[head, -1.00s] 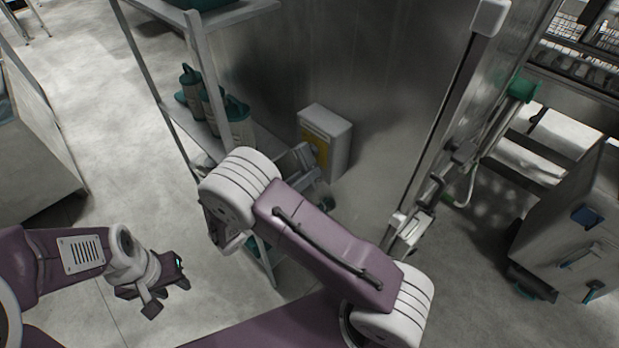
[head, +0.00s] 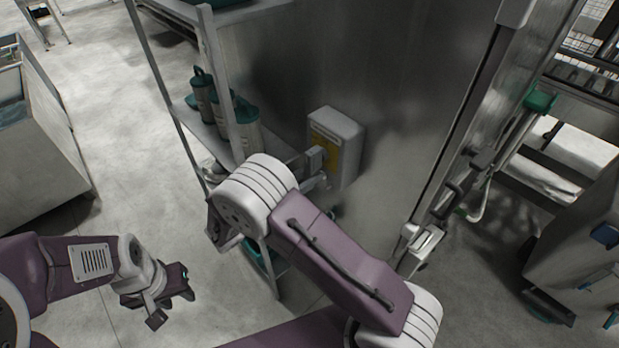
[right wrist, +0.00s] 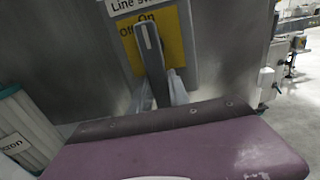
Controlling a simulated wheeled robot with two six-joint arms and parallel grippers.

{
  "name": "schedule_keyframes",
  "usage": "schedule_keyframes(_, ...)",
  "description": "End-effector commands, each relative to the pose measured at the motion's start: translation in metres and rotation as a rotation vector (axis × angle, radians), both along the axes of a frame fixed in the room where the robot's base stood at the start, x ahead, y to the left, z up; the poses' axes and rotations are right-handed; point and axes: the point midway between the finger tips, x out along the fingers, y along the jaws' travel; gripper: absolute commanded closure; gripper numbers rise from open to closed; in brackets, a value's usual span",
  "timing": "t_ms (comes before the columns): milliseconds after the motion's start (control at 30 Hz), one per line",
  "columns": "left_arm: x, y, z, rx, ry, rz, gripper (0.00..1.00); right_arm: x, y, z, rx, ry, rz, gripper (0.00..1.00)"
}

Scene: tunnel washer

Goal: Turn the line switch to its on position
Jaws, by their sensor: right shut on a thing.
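The line switch is a grey box (head: 345,128) on the metal wall, with a yellow plate (head: 322,146). In the right wrist view the plate (right wrist: 176,52) reads "Off" at the left and "On" at the top. A grey switch handle (right wrist: 150,45) stands in front of it, its upper end just below "On". My right gripper (right wrist: 160,92) is shut on the handle, one finger on each side. In the head view the right gripper (head: 318,165) is at the front of the box, partly behind my arm. My left gripper (head: 174,298) is open and empty above the floor.
A shelf rack (head: 240,100) with green-topped canisters (head: 246,128) stands close left of the switch box. A vertical rail with a latch (head: 424,240) is on the right. A grey cart (head: 585,250) stands further right.

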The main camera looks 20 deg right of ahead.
Motion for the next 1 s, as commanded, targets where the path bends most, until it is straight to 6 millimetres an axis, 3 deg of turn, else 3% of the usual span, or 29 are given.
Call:
schedule_keyframes(433,0.0,0.0,-0.0007,0.0,0.0,0.0,0.64,0.0005,0.0003,-0.0007,0.007,-0.011,0.0,1.0)
schedule_keyframes(467,0.0,0.0,-0.0006,0.0,0.0,0.0,0.64,0.0005,0.0003,-0.0006,0.007,-0.011,0.0,0.73)
schedule_keyframes(533,0.0,0.0,-0.0006,0.0,0.0,0.0,0.64,0.0005,0.0003,-0.0006,0.007,-0.011,0.0,0.56)
schedule_keyframes(1000,0.0,-0.0001,0.0021,0.0,0.0,0.0,0.64,-0.0008,0.0009,0.0007,0.005,-0.009,-0.002,0.56)
